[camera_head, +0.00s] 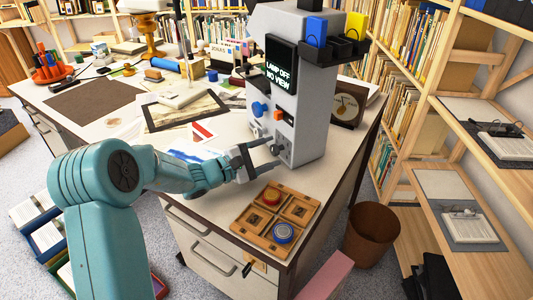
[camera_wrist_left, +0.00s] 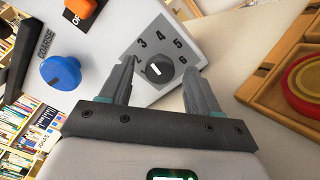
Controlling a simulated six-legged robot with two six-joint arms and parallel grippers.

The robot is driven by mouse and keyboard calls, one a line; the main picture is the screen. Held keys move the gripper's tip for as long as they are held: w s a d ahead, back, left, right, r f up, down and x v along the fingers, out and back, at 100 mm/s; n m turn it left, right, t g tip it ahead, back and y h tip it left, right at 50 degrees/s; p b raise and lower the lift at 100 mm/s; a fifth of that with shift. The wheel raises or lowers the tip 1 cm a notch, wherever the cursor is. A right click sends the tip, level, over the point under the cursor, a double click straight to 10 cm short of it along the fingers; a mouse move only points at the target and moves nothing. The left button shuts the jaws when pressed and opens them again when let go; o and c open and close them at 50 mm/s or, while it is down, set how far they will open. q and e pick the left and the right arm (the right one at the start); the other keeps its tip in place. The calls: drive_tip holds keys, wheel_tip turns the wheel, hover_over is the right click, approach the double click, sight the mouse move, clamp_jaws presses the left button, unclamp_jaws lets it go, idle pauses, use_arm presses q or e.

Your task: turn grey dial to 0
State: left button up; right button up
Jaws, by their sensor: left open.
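The grey dial (camera_wrist_left: 159,71) is a dark round knob with a pale pointer mark, set on a light numbered panel (camera_wrist_left: 160,52) of the tall grey instrument (camera_head: 305,110). My left gripper (camera_head: 277,154) is open at the instrument's lower front. In the left wrist view its fingers (camera_wrist_left: 158,66) stand on either side of the dial; contact cannot be told. My right gripper is not in view.
A blue knob (camera_wrist_left: 60,72) and an orange switch (camera_wrist_left: 82,7) sit beside the dial's panel. A wooden tray (camera_head: 243,225) with a red and a blue round piece lies near the desk's front edge. A brown bin (camera_head: 371,235) and shelves stand to the right.

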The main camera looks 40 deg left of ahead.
use_arm(q)
drive_tip(key=c, duration=1.1)
drive_tip(key=shift+o, duration=0.2)
drive_tip(key=shift+n, duration=0.3)
